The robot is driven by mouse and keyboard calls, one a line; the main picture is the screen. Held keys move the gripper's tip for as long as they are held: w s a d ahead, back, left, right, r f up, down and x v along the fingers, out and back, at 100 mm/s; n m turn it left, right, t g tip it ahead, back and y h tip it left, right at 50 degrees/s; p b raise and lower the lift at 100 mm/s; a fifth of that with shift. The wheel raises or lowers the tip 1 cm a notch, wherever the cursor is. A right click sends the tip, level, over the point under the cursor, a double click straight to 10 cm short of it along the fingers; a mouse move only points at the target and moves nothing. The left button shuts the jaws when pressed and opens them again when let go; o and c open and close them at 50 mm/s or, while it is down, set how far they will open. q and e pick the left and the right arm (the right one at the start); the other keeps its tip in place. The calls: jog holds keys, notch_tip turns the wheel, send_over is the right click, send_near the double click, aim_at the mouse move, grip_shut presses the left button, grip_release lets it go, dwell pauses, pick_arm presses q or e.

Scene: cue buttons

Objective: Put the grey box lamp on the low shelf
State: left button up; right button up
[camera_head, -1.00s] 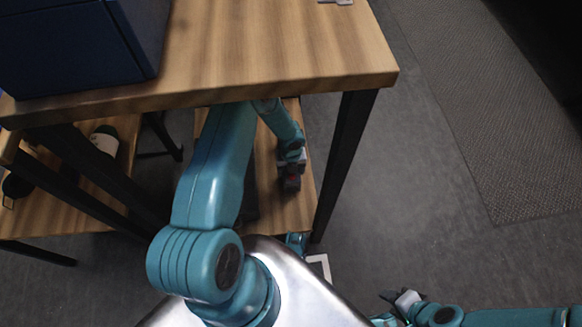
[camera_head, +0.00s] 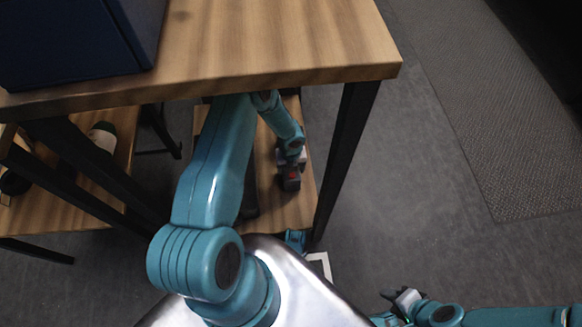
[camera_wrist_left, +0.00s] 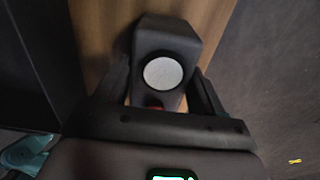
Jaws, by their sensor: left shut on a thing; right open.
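The grey box lamp (camera_wrist_left: 180,38) is a dark box with a round white disc on its face and a bit of red below it. My left gripper (camera_wrist_left: 165,95) is shut on it, one finger at each side. In the head view the lamp (camera_head: 289,182) shows small and dark at the end of my left arm, over the low shelf (camera_head: 290,213). That shelf is a wooden board under the table. I cannot tell whether the lamp touches it. My right gripper (camera_head: 403,298) is open and empty at the lower right, over the floor.
The wooden table top (camera_head: 270,40) lies above the low shelf and carries a dark blue box (camera_head: 75,40). A black table leg (camera_head: 345,155) stands right of my left gripper. Floor at right is clear.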

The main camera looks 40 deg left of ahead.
pick_arm(q)
jog(key=shift+f, duration=0.15)
jog(key=o, duration=1.7)
jog(key=shift+r, duration=0.25)
notch_tip(320, 180, up, 7)
jog(key=p, duration=0.3)
jog(key=shift+f, duration=0.1)
jog(key=shift+r, duration=0.2)
jog(key=shift+s+f, duration=0.1)
